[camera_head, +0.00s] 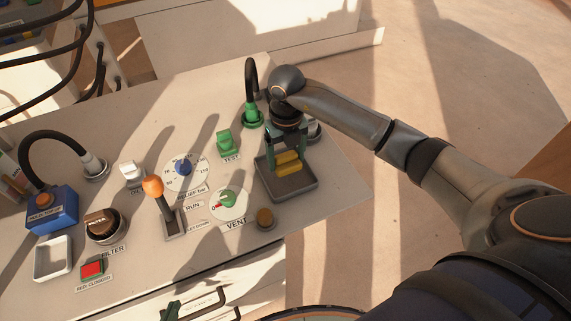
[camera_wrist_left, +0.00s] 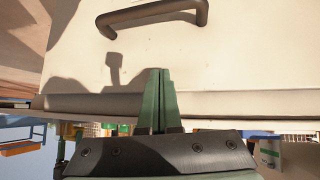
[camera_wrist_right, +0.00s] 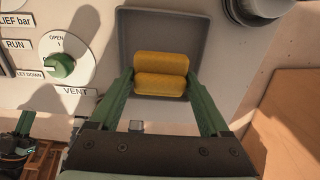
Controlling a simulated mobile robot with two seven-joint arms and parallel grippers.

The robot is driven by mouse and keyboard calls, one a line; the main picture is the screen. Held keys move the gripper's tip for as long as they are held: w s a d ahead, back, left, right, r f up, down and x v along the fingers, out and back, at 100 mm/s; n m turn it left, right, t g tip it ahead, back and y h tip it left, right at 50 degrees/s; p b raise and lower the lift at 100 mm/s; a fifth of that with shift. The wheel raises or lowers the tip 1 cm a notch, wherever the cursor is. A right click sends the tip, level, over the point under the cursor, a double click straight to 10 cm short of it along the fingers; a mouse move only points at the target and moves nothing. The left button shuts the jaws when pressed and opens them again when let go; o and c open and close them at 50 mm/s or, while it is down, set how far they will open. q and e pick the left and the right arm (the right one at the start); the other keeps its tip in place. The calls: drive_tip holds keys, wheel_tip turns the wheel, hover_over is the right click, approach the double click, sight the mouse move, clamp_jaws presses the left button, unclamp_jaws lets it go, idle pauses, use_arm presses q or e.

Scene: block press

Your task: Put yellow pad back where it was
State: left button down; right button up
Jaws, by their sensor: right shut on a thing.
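The yellow pad (camera_head: 288,168) shows as two rounded yellow rolls side by side, within the outline of a dark grey square tray (camera_head: 290,194) on the right of the panel. My right gripper (camera_head: 288,152) points down over the tray and is shut on the yellow pad, with a green finger at each side. In the right wrist view the pad (camera_wrist_right: 160,84) lies between the fingers; whether it touches the tray floor I cannot tell. My left gripper (camera_wrist_left: 156,75) is shut and empty, low by the cabinet front with a dark handle.
An orange-topped lever (camera_head: 153,188) stands up further left. The panel's right edge is near the tray.

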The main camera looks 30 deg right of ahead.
sight(286, 165)
drive_tip(key=shift+w+f, duration=0.25)
drive_tip(key=shift+f, duration=0.15)
use_arm(q)
drive_tip(key=shift+f, duration=0.1)
use_arm(e)
drive_tip(key=shift+f, duration=1.35)
use_arm(q)
drive_tip(key=shift+d+f, duration=0.1)
use_arm(e)
drive_tip(key=shift+f, duration=0.1)
drive_tip(key=o, duration=1.2)
drive_tip(key=shift+f, duration=0.1)
drive_tip(key=shift+c, duration=0.2)
